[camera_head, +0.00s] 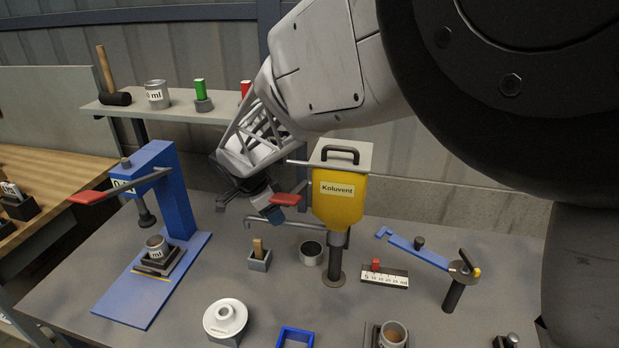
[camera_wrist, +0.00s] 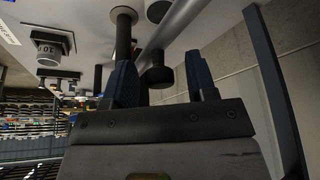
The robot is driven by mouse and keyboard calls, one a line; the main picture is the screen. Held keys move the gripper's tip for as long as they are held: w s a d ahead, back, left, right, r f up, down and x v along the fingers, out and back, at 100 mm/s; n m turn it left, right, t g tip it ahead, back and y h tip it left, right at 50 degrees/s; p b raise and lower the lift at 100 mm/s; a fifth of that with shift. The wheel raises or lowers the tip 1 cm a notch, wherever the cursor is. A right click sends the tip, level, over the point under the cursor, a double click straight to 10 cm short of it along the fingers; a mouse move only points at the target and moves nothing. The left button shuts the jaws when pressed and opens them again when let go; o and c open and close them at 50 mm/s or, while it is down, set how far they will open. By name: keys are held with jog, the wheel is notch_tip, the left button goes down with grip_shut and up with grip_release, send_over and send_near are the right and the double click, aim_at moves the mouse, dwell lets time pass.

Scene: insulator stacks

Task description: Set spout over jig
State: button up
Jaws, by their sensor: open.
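The yellow Koluvent dispenser (camera_head: 340,203) stands on a dark post at the middle of the bench. A thin grey bent pipe, which looks like its spout (camera_head: 285,223), reaches left from the post. A blue square frame (camera_head: 296,338) lies at the front edge; I cannot tell whether it or a dark block with a cup (camera_head: 392,334) is the jig. My gripper (camera_head: 274,213) is open beside the dispenser's red lever (camera_head: 285,199), left of the hopper. In the wrist view, a dark cylindrical piece (camera_wrist: 156,73) shows between the fingers; contact is unclear.
A blue press (camera_head: 165,200) with a red handle stands left, a cup in it. A small block (camera_head: 259,259), a pot (camera_head: 311,253), a white round part (camera_head: 225,318) and a scale block (camera_head: 385,276) stand around. A blue swing arm (camera_head: 425,251) is at right.

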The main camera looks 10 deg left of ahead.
jog(key=shift+c, duration=0.2)
grip_shut()
jog(key=shift+s, duration=0.1)
jog(key=s+d+n+t+y, duration=0.1)
jog(key=s+n, duration=0.3)
jog(key=s, duration=0.2)
jog(key=shift+d+n, duration=0.3)
jog(key=shift+s, duration=0.1)
